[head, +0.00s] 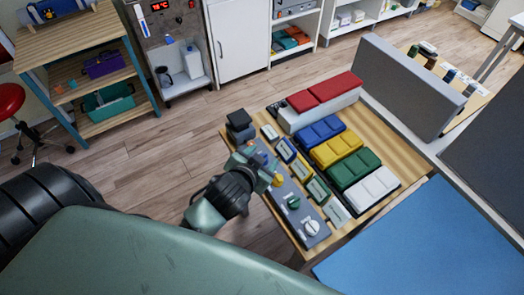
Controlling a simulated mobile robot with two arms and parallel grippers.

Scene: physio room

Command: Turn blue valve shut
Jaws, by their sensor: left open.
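A grey valve panel (304,219) lies along the near left edge of a wooden table. It carries a row of knobs: a yellow valve (277,181), a green valve (294,203) and a white valve (312,227). The blue valve (262,159) is near the far end, small and partly hidden by my left gripper. My left gripper (256,161) is open over the far end of the panel, close to the blue valve. I cannot tell whether its fingers touch the valve or are around it. My right gripper is out of view.
Blue (320,131), yellow (336,149), green (354,168) and white (371,188) padded blocks lie right of the panel, with small labelled plates between. Dark blocks (239,125) stand just beyond the gripper. A grey divider (410,85) stands behind. Floor left of the table is clear.

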